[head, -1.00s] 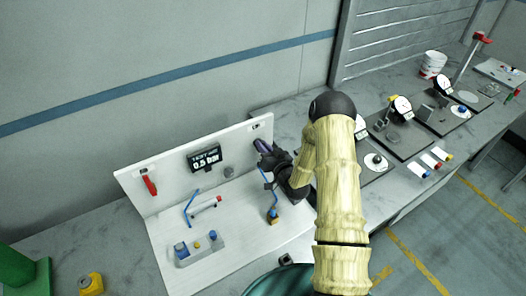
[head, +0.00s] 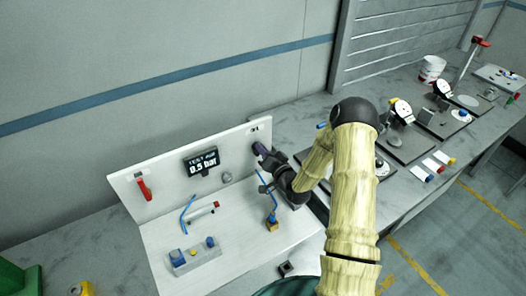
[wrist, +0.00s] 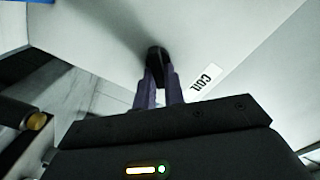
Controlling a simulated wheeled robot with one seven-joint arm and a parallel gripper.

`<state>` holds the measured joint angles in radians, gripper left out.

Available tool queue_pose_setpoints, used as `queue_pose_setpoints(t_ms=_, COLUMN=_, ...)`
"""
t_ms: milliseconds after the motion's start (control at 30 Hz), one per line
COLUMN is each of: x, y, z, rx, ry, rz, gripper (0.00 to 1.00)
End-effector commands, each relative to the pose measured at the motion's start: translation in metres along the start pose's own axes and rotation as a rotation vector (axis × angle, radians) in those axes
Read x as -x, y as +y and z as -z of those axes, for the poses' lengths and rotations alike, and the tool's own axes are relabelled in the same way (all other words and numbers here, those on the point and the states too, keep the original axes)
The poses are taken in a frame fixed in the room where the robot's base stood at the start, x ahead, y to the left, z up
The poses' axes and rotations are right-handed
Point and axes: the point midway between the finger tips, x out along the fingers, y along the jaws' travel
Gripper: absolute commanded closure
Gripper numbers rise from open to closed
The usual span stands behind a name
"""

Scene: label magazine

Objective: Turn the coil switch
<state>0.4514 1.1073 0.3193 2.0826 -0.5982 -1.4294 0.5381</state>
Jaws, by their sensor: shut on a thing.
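The coil switch (wrist: 155,55) is a small dark knob on the white upright panel, seen in the wrist view between my fingertips. A white label reading "COIL" (wrist: 206,80) is on the panel just to its right. My gripper (wrist: 157,82) is shut on the knob, one finger on each side. In the head view my gripper (head: 262,150) is at the right end of the panel (head: 170,165), and its fingers and wrist hide most of the knob there.
The panel carries a "0.5 bar" display (head: 202,161) and a red lever (head: 143,189). Blue tubes (head: 186,214) and a grey block with blue knobs (head: 195,256) are on the white base. Gauge stands (head: 402,112) stand on the bench to the right.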

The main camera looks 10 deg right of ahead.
Motion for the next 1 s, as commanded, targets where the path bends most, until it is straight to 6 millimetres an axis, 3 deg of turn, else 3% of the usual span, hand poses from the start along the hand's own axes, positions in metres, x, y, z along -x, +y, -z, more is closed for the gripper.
queue_pose_setpoints(t_ms=67, x=0.001, y=0.002, z=0.001, rx=0.002, ry=0.003, rz=-0.005, gripper=1.00)
queue_pose_setpoints(t_ms=100, x=0.001, y=0.002, z=0.001, rx=0.002, ry=0.003, rz=-0.005, gripper=0.85)
queue_pose_setpoints(t_ms=200, x=0.001, y=0.002, z=0.001, rx=0.002, ry=0.002, rz=-0.004, gripper=0.67)
queue_pose_setpoints(t_ms=500, x=0.001, y=0.001, z=0.000, rx=0.002, ry=0.001, rz=-0.002, gripper=0.67)
queue_pose_setpoints(t_ms=667, x=0.011, y=0.002, z=-0.001, rx=0.002, ry=0.001, rz=-0.003, gripper=0.67)
queue_pose_setpoints(t_ms=1000, x=0.070, y=0.004, z=-0.002, rx=0.002, ry=0.001, rz=-0.006, gripper=0.67)
